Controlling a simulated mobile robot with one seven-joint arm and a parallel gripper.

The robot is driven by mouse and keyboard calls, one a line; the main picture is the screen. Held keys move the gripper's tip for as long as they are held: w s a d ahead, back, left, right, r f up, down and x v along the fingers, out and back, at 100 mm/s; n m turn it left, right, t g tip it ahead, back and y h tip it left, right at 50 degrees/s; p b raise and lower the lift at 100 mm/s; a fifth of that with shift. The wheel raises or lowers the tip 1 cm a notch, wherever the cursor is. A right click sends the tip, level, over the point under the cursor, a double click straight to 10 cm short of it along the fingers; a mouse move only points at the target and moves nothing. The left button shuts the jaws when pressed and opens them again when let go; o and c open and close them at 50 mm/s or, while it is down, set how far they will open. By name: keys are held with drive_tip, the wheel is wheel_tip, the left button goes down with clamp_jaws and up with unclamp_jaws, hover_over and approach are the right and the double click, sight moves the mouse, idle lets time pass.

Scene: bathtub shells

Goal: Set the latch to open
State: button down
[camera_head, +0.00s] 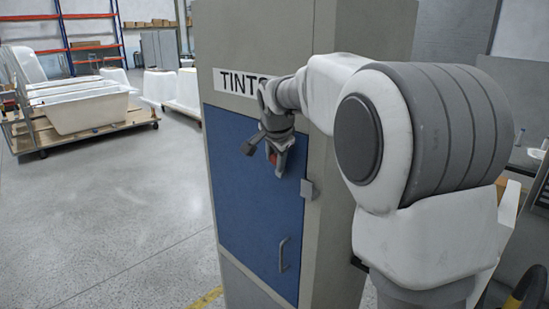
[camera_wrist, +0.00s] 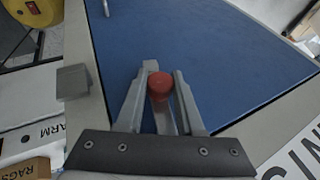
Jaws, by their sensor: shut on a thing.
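The latch shows as a red knob (camera_wrist: 160,84) on the upper part of the blue cabinet door (camera_head: 240,203). In the head view only a small bit of the red knob (camera_head: 272,157) shows beside the fingers. My gripper (camera_head: 279,164) is at the door's upper right area. In the wrist view my gripper (camera_wrist: 163,72) has one finger on each side of the red knob and is shut on it. The latch's base and its setting are hidden behind the knob and fingers.
A grey handle (camera_head: 283,254) is low on the door. A small grey plate (camera_head: 307,189) sits at the door's right edge. A cart with white tubs (camera_head: 88,110) stands far left. The floor (camera_head: 125,210) left of the cabinet is clear.

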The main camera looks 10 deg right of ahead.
idle(0.3)
drive_tip(key=c, duration=0.5)
unclamp_jaws()
drive_tip(key=shift+c, duration=0.2)
drive_tip(key=b+v, duration=0.2)
drive_tip(key=v, duration=1.5)
drive_tip(key=shift+a+r, duration=0.2)
drive_tip(key=shift+r, duration=0.1)
drive_tip(key=shift+f, duration=0.1)
drive_tip(key=s+d+f+n+g+y+b, duration=0.1)
drive_tip(key=s+f+n+b, duration=0.4)
drive_tip(key=s+f+n, duration=0.7)
drive_tip(key=s+d+f, duration=0.1)
drive_tip(key=s+f, duration=1.3)
drive_tip(key=s, duration=0.1)
